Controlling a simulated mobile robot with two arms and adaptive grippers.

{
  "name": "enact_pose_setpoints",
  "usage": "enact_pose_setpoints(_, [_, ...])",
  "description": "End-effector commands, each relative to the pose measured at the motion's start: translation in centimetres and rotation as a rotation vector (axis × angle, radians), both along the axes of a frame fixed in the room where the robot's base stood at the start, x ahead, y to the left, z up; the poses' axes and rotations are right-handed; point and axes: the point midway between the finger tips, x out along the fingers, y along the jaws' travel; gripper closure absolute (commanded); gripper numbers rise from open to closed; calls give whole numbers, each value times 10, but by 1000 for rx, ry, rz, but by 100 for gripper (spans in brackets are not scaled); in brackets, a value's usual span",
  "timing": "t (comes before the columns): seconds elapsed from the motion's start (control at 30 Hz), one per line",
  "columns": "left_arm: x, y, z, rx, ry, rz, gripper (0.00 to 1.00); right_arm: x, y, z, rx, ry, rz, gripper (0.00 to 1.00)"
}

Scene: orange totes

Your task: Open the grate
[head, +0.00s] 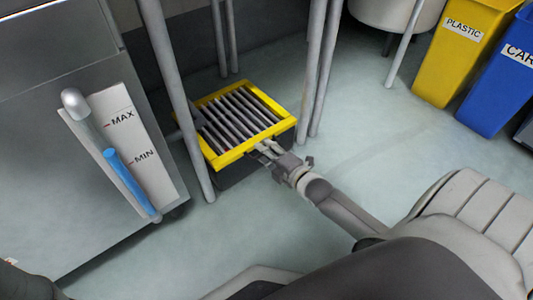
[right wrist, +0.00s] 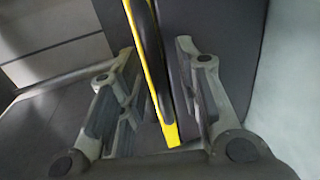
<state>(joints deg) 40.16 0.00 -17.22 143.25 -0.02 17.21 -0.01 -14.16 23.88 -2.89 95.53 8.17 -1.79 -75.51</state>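The grate (head: 241,118) has dark parallel bars in a yellow frame. It lies flat on top of a low dark box (head: 255,164) on the floor. My right gripper (head: 265,151) is at the frame's near right edge in the head view. In the right wrist view my right gripper (right wrist: 156,48) is open, with the yellow frame edge (right wrist: 150,75) running between its fingers. I cannot tell whether either finger touches the frame. My left gripper is not in view.
Grey table legs (head: 178,95) stand close around the box, with more legs (head: 315,70) at its right. A metal cabinet (head: 60,180) with a level gauge stands at left. Yellow (head: 458,60) and blue (head: 495,85) bins stand at the far right. The floor between is clear.

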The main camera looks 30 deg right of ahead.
Motion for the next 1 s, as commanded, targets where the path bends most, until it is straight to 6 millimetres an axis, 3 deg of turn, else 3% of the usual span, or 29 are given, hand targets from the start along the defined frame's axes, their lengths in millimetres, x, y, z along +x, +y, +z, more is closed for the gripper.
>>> enact_pose_setpoints(0.2, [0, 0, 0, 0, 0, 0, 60, 0, 0, 0, -1, 1, 0, 68])
enact_pose_setpoints(0.47, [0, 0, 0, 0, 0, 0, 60, 0, 0, 0, -1, 0, 0, 100])
enact_pose_setpoints(0.8, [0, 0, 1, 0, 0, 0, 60, 0, 0, 0, 0, 1, 0, 100])
enact_pose_setpoints(1.0, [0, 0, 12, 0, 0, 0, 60, 0, 4, 8, -1, 12, 0, 100])
